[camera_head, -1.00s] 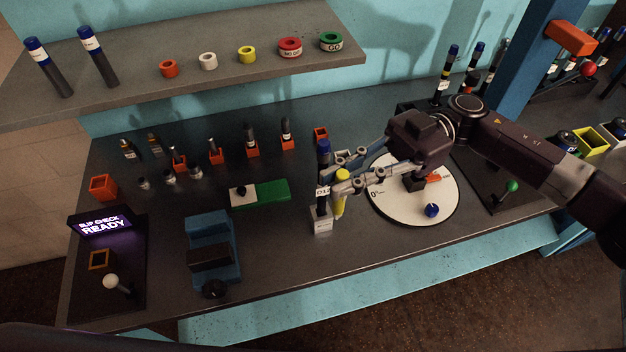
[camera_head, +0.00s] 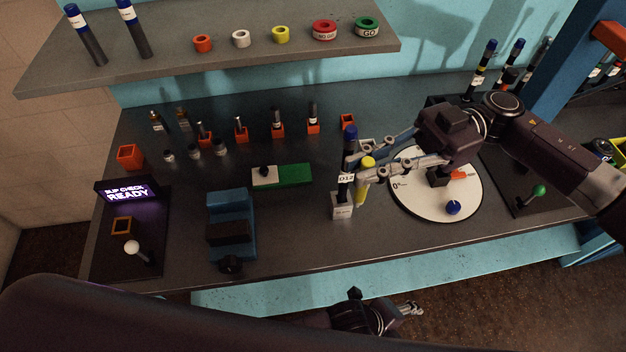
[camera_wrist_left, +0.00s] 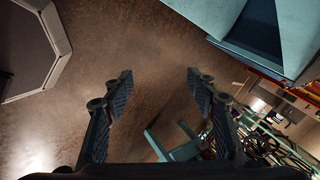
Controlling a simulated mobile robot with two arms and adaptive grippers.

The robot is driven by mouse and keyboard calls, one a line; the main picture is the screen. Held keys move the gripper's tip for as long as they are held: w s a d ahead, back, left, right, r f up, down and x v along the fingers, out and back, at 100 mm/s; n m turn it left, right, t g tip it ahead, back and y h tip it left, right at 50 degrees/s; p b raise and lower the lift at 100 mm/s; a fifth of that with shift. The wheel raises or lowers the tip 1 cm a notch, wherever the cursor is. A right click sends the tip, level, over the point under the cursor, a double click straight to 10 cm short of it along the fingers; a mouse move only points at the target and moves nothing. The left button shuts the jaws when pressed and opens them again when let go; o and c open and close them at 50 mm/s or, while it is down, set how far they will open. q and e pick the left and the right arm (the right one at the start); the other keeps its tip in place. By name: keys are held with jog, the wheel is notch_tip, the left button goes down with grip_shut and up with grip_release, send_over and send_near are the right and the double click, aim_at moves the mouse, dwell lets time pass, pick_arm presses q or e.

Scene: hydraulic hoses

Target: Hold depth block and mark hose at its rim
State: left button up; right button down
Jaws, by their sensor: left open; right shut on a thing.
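The hose (camera_head: 347,172), with a blue top end and a white tag reading D12, stands upright in a small silver-grey depth block (camera_head: 341,208) at the bench's front middle. My right gripper (camera_head: 364,167), on the arm coming from the right, is shut on the yellow marker (camera_head: 361,191), close beside the hose. The fingers partly hide the marker, and I cannot tell whether it touches the hose. My left gripper (camera_head: 411,311) is low in front of the bench, over the floor. In the left wrist view (camera_wrist_left: 155,95) its fingers are wide apart with nothing between them.
A white round dial plate (camera_head: 410,205) lies under my right arm. A blue fixture (camera_head: 230,225), a green and white block (camera_head: 285,175) and a READY display (camera_head: 127,192) stand to the left. Bare bench lies between the blue fixture and depth block.

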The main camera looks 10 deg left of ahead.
aim_at(335, 199)
pick_arm(q)
jog(key=w+a+r+n+g, duration=0.1)
jog(key=w+a+r+n, duration=0.1)
jog(key=a+r, duration=0.4)
jog(key=w+a+r+n+g+y, duration=0.1)
jog(key=w+a+r+n, duration=0.2)
jog(key=a+r, duration=0.4)
jog(key=w+a+r+n+g, duration=0.1)
jog(key=w+a+r+n, duration=0.1)
jog(key=a+r, duration=0.5)
jog(key=shift+w+a+r+n+g+y, duration=0.15)
jog(key=shift+w+r+n+g+y, duration=0.2)
jog(key=shift+r+n, duration=0.35)
jog(key=w+a+r+n+t, duration=0.1)
jog(key=w+a+r+n, duration=0.1)
jog(key=w, duration=0.3)
jog(key=w+a+r+n+t, duration=0.2)
jog(key=w+r, duration=0.1)
jog(key=w, duration=0.3)
jog(key=shift+h, duration=0.45)
jog(key=x, duration=1.2)
jog(key=c, duration=1.3)
